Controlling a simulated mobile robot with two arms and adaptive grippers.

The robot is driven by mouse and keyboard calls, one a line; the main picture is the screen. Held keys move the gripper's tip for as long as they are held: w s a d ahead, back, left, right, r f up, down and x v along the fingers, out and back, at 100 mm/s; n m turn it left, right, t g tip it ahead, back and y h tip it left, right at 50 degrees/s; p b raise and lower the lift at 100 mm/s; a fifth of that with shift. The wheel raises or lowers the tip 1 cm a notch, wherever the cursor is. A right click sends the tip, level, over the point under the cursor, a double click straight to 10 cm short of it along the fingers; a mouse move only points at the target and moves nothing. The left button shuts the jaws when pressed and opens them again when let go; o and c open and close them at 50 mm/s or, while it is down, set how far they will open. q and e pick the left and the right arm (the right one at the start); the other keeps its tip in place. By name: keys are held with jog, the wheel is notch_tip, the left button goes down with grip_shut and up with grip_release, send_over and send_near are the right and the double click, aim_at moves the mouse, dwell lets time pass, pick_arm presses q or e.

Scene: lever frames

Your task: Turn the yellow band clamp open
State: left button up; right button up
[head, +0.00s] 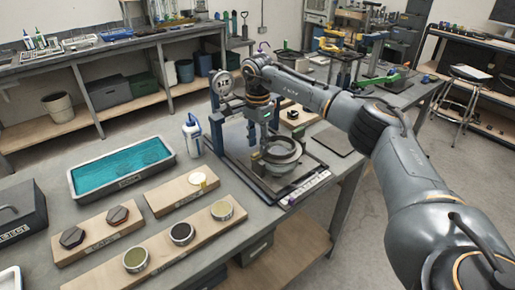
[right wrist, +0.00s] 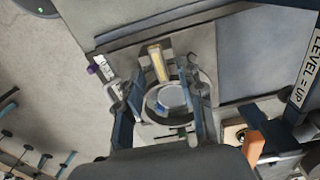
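The yellow band clamp shows in the right wrist view as a short yellow bar (right wrist: 157,62) beside a round ring fixture (right wrist: 170,97). In the head view the round fixture (head: 284,152) sits on a dark base plate, and the yellow part is hard to make out. My right gripper (head: 262,150) points down over the left side of this fixture. In the right wrist view its fingers (right wrist: 163,85) are apart, one on each side of the ring and the yellow bar. I cannot tell whether they touch anything. My left gripper is out of view.
A blue upright frame (head: 216,132) with a gauge (head: 222,83) stands close to my right gripper. A "LEVEL = UP" label (right wrist: 305,66) shows.

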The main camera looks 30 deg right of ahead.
aim_at(258, 152)
notch_tip(258, 152, down, 2)
jog(key=shift+s+f, duration=0.1)
jog(key=shift+f, duration=0.5)
grip_shut()
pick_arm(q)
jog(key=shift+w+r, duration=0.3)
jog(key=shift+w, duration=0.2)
